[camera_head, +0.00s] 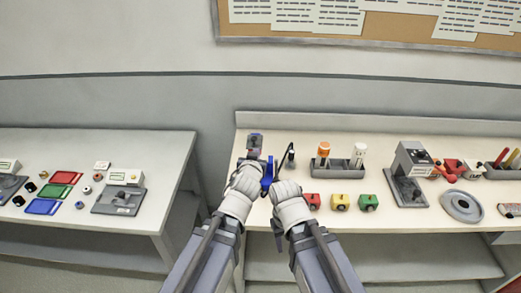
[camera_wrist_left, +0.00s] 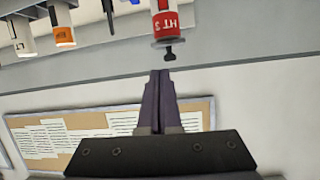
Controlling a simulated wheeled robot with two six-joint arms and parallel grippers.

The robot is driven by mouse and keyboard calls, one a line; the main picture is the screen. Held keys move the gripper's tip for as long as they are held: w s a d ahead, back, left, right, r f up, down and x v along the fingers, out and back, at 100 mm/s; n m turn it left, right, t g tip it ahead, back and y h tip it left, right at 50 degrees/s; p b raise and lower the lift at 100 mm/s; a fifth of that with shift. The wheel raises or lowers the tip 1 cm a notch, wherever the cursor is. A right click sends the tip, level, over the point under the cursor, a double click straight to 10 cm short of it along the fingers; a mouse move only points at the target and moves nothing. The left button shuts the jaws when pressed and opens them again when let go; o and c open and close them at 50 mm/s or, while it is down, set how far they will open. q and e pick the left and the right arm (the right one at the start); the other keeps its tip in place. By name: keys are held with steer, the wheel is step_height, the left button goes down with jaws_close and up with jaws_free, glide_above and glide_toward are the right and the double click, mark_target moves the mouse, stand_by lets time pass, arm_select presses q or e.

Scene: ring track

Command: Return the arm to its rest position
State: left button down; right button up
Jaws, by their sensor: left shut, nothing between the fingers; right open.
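My left gripper (camera_head: 254,141) is over the left part of the right-hand table in the head view. In the left wrist view its dark fingers (camera_wrist_left: 159,76) are together with nothing between them. A red and white cylinder (camera_wrist_left: 165,22) with "HT 3" lettering and a black knob appears upside down just beyond the fingertips, apart from them.
The right-hand table (camera_head: 410,225) holds a rack with an orange-capped bottle (camera_head: 323,151) and a white one (camera_head: 359,156). A grey machine (camera_head: 408,173) and round dish (camera_head: 461,206) are further right.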

arm_select(q)
steer(key=shift+s+f, duration=0.15)
steer(key=shift+s, duration=0.4)
arm_select(e)
steer(key=shift+s+d+f, duration=0.15)
steer(key=shift+s, duration=0.15)
arm_select(q)
steer(key=s+a+f+g+y, duration=0.2)
steer(key=s+f+g, duration=0.45)
steer(key=f, duration=0.35)
steer(key=s+f+m+g, duration=0.1)
steer(key=s+f+g, duration=0.1)
steer(key=s+g, duration=0.2)
steer(key=s+f+m+g, duration=0.1)
steer(key=s+f+g, duration=0.1)
steer(key=s, duration=0.9)
steer(key=shift+s+d+f+m+g, duration=0.3)
steer(key=shift+d+g, duration=0.1)
steer(key=shift+g, duration=0.45)
arm_select(e)
steer(key=shift+c, duration=0.3)
